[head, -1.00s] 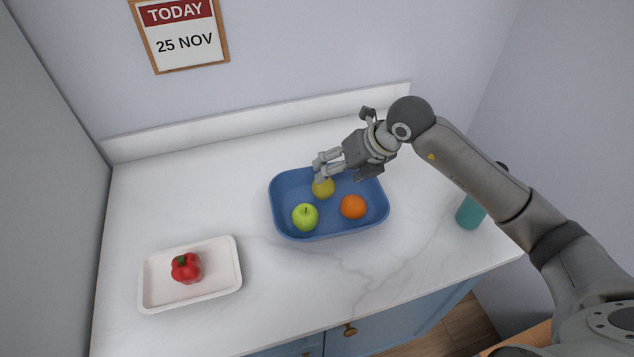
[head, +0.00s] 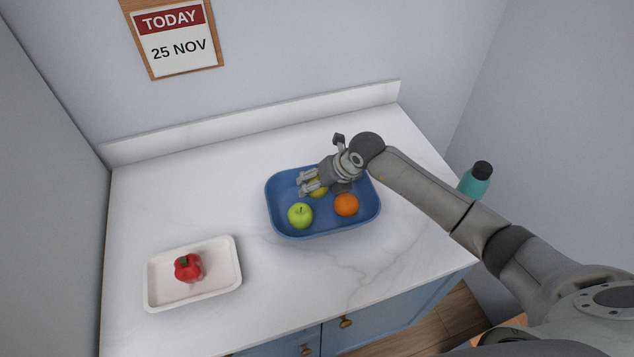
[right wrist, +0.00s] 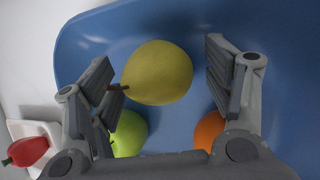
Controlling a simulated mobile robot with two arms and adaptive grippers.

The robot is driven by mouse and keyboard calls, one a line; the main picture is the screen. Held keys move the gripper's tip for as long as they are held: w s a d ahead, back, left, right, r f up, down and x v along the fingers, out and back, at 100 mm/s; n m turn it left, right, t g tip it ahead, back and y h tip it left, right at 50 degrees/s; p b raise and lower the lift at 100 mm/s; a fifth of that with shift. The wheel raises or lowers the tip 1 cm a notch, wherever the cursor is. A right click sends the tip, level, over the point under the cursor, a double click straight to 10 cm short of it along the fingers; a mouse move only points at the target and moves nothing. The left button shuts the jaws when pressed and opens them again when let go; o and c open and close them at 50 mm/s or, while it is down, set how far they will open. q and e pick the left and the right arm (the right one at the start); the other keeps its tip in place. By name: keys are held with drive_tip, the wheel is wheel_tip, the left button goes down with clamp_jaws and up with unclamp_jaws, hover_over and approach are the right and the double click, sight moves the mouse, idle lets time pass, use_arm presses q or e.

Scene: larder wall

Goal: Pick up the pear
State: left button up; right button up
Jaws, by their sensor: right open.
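The yellow pear (head: 319,193) lies in the blue tray (head: 318,231), partly hidden by my right gripper (head: 304,184) in the head view. In the right wrist view the pear (right wrist: 160,73) lies between the two open fingers of my right gripper (right wrist: 165,85), its brown stem pointing at the left finger. There is a gap between the pear and the right finger; the stem is close to the left finger, and I cannot tell whether they touch. My left gripper is not in view.
A green apple (head: 300,215) and an orange (head: 346,205) lie in the blue tray near the pear. A white tray (head: 160,297) with a red pepper (head: 188,268) stands at left. A teal bottle (head: 474,181) stands at right. The counter between the trays is clear.

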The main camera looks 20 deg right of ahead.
drive_tip(key=shift+f, duration=0.1)
drive_tip(key=c, duration=1.2)
